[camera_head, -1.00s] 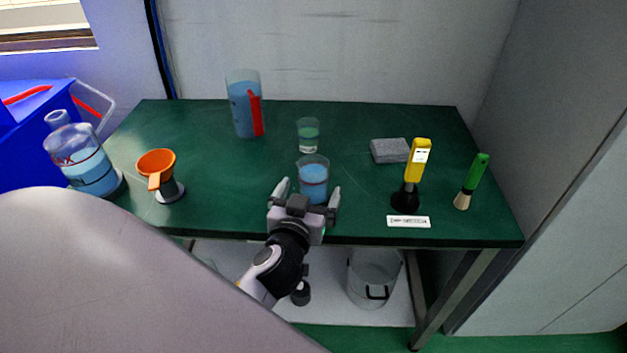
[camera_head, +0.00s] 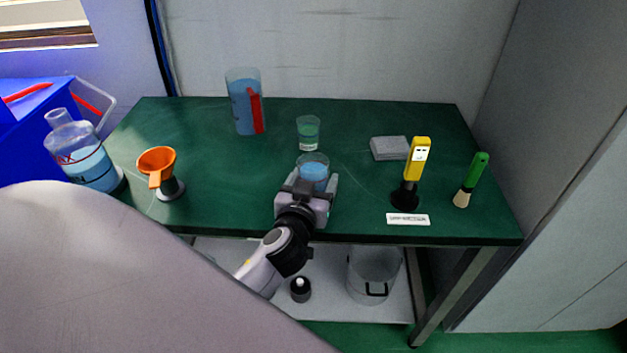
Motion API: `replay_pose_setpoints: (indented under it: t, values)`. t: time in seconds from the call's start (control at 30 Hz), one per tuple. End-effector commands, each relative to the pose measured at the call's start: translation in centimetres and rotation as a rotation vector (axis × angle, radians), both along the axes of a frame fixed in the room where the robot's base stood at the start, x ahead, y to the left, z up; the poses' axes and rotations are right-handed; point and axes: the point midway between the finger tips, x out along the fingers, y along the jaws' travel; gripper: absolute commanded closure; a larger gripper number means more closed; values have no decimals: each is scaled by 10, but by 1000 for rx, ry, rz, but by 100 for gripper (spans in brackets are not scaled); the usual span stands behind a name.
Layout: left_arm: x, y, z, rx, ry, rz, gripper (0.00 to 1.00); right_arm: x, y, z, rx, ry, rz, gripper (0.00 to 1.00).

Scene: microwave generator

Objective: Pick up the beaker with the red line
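A clear beaker of blue liquid (camera_head: 313,170) stands upright near the front middle of the green table. The gripper hides its lower part, and I cannot make out a red line on it. My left gripper (camera_head: 312,180) reaches in from the front, with one finger on each side of this beaker. The fingers look spread, and I cannot tell whether they touch the glass. A smaller beaker with pale green liquid (camera_head: 308,134) stands just behind. My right gripper is not in view.
A flask (camera_head: 83,157) and an orange funnel (camera_head: 157,165) are left. A grey block (camera_head: 390,148), yellow device (camera_head: 417,160), white label (camera_head: 408,219) and green-handled brush (camera_head: 472,180) are right.

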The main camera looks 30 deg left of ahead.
Motion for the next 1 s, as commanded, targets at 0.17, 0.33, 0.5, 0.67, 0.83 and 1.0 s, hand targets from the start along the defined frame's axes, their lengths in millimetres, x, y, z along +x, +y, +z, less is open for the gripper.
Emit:
replay_pose_setpoints:
  t: [0.17, 0.33, 0.5, 0.67, 0.83, 1.0]
  values:
    - [0, 0, 3, 1, -2, 0, 66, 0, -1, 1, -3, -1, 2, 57]
    - [0, 0, 9, 0, -3, 0, 66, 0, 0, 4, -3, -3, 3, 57]
    - [0, 0, 22, 0, -4, 0, 66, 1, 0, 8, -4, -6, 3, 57]
    - [0, 0, 37, -1, -6, -1, 66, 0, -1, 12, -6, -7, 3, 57]
    - [0, 0, 58, 0, -5, 0, 66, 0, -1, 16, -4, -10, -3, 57]
    - [1, 0, 79, -1, -7, 0, 66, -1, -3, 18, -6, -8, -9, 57]
